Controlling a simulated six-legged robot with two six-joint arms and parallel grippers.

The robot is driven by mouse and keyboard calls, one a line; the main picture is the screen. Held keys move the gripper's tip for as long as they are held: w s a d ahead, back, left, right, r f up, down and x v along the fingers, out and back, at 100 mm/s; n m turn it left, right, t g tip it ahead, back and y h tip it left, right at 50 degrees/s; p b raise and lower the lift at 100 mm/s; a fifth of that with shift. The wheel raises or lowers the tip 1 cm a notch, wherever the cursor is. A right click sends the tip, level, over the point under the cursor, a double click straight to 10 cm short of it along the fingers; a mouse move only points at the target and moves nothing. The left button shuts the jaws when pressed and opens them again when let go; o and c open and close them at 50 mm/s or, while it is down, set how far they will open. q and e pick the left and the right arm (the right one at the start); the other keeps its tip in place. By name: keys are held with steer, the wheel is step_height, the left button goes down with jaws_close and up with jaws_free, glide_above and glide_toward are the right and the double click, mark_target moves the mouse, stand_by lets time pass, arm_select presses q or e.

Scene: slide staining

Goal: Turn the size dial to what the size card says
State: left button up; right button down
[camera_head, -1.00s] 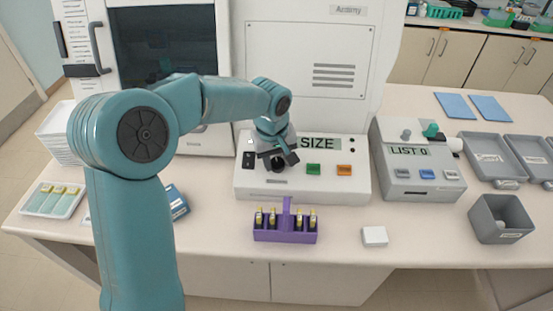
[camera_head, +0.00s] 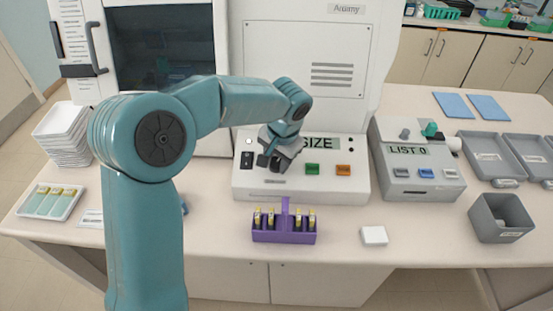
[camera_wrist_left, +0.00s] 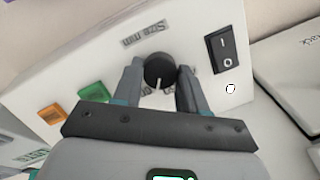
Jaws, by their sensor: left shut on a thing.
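The size dial (camera_wrist_left: 158,68) is a round black knob with a pale pointer line, under a "Size mm" label on the white machine's front (camera_head: 330,185). My left gripper (camera_wrist_left: 158,82) has a finger on each side of the dial and is shut on it. In the head view the left gripper (camera_head: 273,160) largely hides the dial. Most scale numbers around the dial are covered by the fingers. I cannot make out a size card for certain. My right gripper is not in view.
A black rocker switch (camera_wrist_left: 224,52), a green button (camera_head: 313,169) and an orange button (camera_head: 343,170) sit near the dial. A purple rack (camera_head: 284,236) stands in front of the machine. A grey device (camera_head: 415,165) showing "LIST 0" stands to the right.

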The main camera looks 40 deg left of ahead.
arm_select(q)
steer(key=shift+w+r+m+y, duration=0.1)
steer(key=shift+m+y, duration=0.3)
steer(key=shift+m, duration=1.5)
steer(key=o, duration=1.1)
steer(key=shift+c, duration=0.2)
steer(key=shift+d, duration=0.1)
steer(key=v, duration=1.6)
steer(key=shift+s+b, duration=0.25)
steer(key=shift+b, duration=0.05)
steer(key=shift+r, duration=0.1)
steer(key=shift+s, duration=0.1)
